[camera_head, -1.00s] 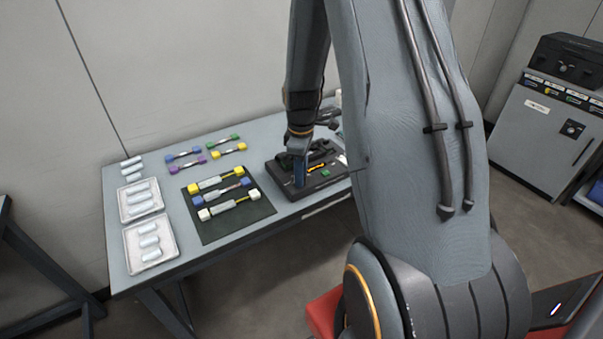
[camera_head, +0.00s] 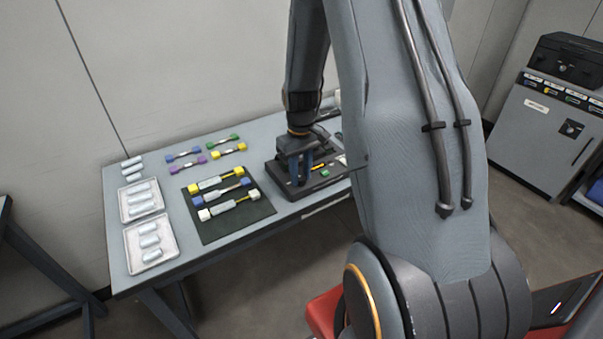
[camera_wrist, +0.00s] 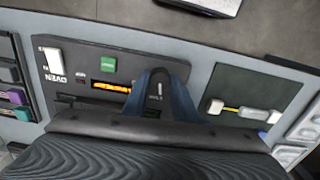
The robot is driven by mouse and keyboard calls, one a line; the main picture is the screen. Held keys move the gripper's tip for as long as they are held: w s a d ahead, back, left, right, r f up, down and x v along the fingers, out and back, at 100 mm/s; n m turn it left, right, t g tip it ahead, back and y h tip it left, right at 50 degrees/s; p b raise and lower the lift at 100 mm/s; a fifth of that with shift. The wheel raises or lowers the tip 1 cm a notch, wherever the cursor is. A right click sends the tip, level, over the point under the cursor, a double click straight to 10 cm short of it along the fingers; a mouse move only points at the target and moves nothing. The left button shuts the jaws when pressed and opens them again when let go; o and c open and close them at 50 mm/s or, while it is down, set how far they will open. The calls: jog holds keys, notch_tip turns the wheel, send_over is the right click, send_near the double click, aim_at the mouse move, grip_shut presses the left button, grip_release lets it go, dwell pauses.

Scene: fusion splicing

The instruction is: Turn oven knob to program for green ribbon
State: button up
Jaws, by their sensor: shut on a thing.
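The oven is part of a low black device (camera_head: 283,178) on the table, and it also shows in the wrist view (camera_wrist: 85,48) with an "OVEN" label. It carries a glowing orange strip (camera_wrist: 112,87) and a green square (camera_wrist: 108,65). My gripper (camera_head: 299,176) points down at the device's near left part. In the wrist view its blue fingers (camera_wrist: 156,86) are shut on the oven knob, which they mostly hide; its setting cannot be read. A green-ended ribbon piece (camera_head: 221,142) lies on the table behind the dark mat.
A dark mat (camera_head: 225,232) with several coloured-end pieces lies left of the device. Trays (camera_head: 129,253) of pale cylinders stand at the table's left end. A grey cabinet (camera_head: 520,130) with coloured labels stands at the far right.

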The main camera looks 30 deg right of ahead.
aim_at(301, 178)
jog(key=m, duration=0.7)
jog(key=shift+w, duration=0.1)
jog(key=m, duration=0.6)
jog(key=shift+m, duration=0.4)
jog(key=o, duration=1)
jog(key=shift+o, duration=0.2)
jog(key=shift+r, duration=0.1)
jog(key=shift+r+b, duration=1)
jog(key=shift+r, duration=2.85)
